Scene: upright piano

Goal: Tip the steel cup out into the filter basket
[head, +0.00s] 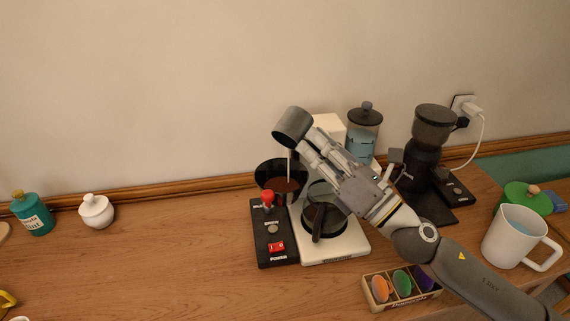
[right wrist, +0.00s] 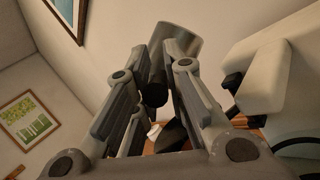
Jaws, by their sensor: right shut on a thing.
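The steel cup (head: 292,124) is a grey cylinder held up in the air and tilted over, above the filter basket. My right gripper (head: 311,147) is shut on the cup. In the right wrist view the cup (right wrist: 178,42) shows between the two fingers of the gripper (right wrist: 166,68). The black filter basket (head: 265,176) is on the coffee maker, right below the cup, with brown contents showing in it. A thin pale vertical line shows between cup and basket; I cannot tell what it is. My left gripper is not in view.
The coffee maker (head: 348,249) holds a glass carafe (head: 322,222). A grinder (head: 425,160), a white mug (head: 512,238) and a pod box (head: 401,301) stand to the right. A white jar (head: 96,211) and teal bottle (head: 33,216) stand left. The counter's left middle is clear.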

